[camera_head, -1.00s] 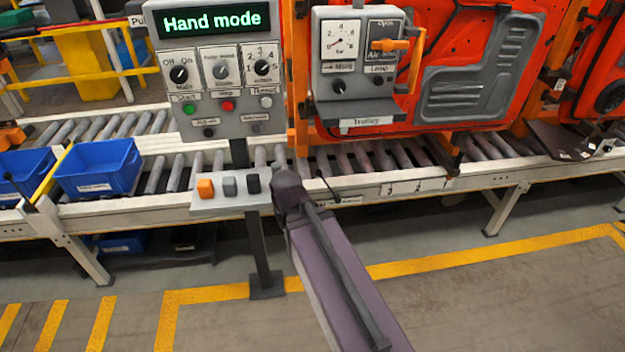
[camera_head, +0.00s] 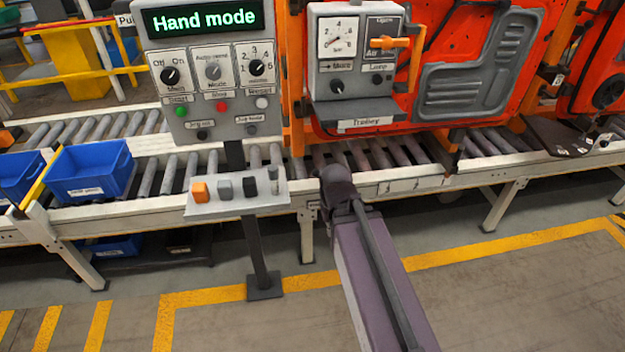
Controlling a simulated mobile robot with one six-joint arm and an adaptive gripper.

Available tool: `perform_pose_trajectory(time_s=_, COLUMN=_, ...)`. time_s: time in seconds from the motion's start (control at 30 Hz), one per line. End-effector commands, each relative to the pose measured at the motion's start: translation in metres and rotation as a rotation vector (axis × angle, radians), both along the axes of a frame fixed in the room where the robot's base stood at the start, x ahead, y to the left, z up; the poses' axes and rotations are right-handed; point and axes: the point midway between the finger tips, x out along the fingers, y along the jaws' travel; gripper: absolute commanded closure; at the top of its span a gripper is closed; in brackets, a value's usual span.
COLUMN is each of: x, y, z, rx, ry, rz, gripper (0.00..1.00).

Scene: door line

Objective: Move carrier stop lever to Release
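No carrier stop lever can be clearly picked out now. The front rail of the conveyor (camera_head: 455,178) carries small pale label plates (camera_head: 400,186) just right of my arm. The spot left of these plates is covered by my dark arm, so a lever there is hidden. My arm reaches up from the bottom toward the conveyor. My gripper's fingers do not show.
A control panel (camera_head: 205,75) reads "Hand mode". A second box (camera_head: 353,110) has a gauge and an orange handle (camera_head: 390,43). A small shelf (camera_head: 235,203) holds orange, grey and black blocks. Blue bins (camera_head: 92,168) stand at left. The floor in front is open.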

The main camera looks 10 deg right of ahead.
Motion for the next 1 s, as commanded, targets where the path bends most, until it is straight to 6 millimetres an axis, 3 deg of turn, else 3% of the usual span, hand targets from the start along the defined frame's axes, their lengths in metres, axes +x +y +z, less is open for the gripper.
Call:
perform_pose_trajectory(time_s=0.37, x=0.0, y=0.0, z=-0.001, rx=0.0, ry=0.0, rz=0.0, gripper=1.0)
perform_pose_trajectory(time_s=0.57, x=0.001, y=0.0, z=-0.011, rx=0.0, ry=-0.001, rz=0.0, gripper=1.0)
perform_pose_trajectory(time_s=0.77, x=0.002, y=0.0, z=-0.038, rx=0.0, ry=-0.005, rz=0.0, gripper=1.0)
perform_pose_trajectory(time_s=1.0, x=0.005, y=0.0, z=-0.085, rx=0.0, ry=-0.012, rz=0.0, gripper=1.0)
